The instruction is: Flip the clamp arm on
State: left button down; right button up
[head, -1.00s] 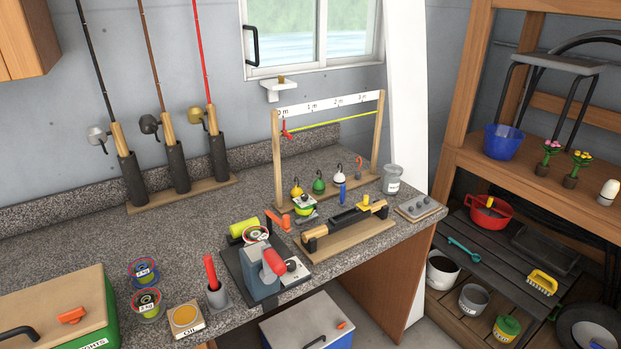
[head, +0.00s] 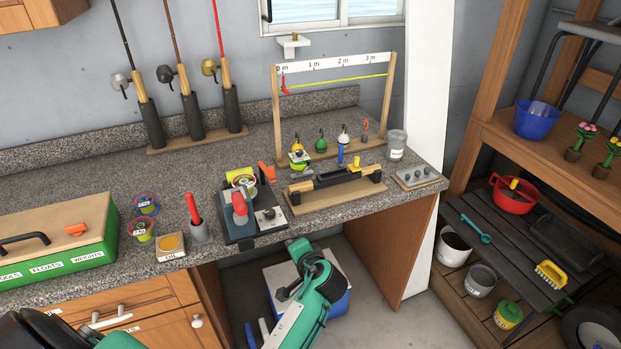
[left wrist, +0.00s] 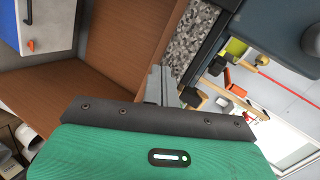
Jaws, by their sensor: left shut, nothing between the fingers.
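The clamp device stands on a dark base plate (head: 237,233) at the counter's front edge. It has a blue-grey body and a thick red handle (head: 240,206); a white plate with a small knob (head: 270,219) is beside it. My left gripper (head: 283,294) is below and in front of the counter edge, clear of the clamp. Its grey fingers (left wrist: 162,78) are together and empty. My right gripper is not seen.
A blue cooler (head: 336,303) is under the counter. The counter edge lies between gripper and clamp.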

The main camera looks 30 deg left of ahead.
pick_arm(q)
jog(key=w+d+r+m+t+y, duration=0.1)
jog(key=w+d+r+y, duration=0.1)
jog(key=w+r, duration=0.4)
jog(key=w+d+r+m+t+y, duration=0.1)
jog(key=w+r+y, duration=0.2)
jog(key=r, duration=0.5)
jog(key=p+x, duration=0.1)
jog(key=x, duration=0.2)
jog(key=p+x, duration=0.1)
jog(key=x, duration=0.3)
jog(key=p+x, duration=0.2)
jog(key=x, duration=0.1)
jog(key=shift+s+a+f, duration=0.15)
jog(key=shift+a+f, duration=0.1)
jog(key=shift+a, duration=0.05)
jog(key=shift+s+a+f+p, duration=0.1)
jog(key=shift+s+a+p, duration=0.65)
jog(key=shift+s+a, duration=0.3)
jog(key=shift+s, duration=0.3)
jog(key=shift+a+f, duration=0.1)
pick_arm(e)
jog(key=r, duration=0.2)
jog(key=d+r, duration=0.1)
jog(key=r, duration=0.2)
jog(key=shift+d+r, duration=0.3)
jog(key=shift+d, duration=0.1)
